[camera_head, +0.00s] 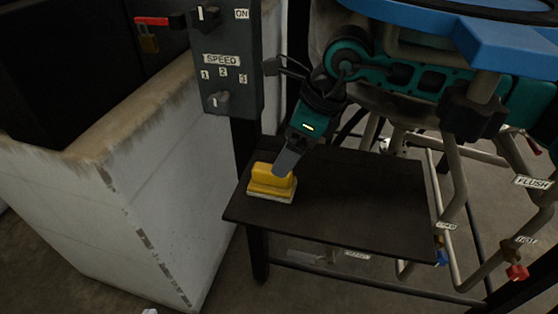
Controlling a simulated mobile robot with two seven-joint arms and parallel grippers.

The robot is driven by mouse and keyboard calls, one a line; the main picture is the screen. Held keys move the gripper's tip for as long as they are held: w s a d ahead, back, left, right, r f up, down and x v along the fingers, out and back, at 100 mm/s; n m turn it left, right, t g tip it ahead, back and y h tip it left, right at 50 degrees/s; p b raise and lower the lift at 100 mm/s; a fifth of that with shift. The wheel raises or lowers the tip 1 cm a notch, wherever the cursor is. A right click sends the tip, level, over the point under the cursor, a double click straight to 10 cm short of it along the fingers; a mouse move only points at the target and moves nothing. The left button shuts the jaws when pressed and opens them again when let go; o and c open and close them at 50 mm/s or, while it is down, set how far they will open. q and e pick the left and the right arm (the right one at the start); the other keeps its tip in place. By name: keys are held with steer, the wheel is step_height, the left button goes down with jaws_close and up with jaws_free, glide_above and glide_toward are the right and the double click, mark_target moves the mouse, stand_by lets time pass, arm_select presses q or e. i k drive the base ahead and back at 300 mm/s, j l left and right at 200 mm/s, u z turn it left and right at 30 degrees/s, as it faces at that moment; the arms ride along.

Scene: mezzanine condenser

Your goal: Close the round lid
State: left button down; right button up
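A large blue round part (510,45), cut off by the top right edge, has a curved rim and a squared tab; I cannot tell whether it is the round lid or the body under it. My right arm, teal and black, comes in from the right beneath it. My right gripper (284,172) points down at a yellow block (270,182) with a pale base on a dark table. Its grey fingers overlap the block's top in the view; whether they grip it is unclear. My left gripper is not in view.
The dark table (350,215) is otherwise bare. A grey control box (225,60) with SPEED and ON labels stands behind it, beside a pale wall (110,190). A red lever with a padlock (148,38) is at upper left. Pipes with labelled valves (516,272) crowd the right side.

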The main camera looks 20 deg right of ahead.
mark_target(518, 37)
steer(key=k+l, duration=0.15)
steer(key=l, duration=0.2)
steer(key=k+l, duration=0.15)
steer(key=l, duration=0.2)
steer(key=k+l, duration=0.2)
steer(key=l, duration=0.15)
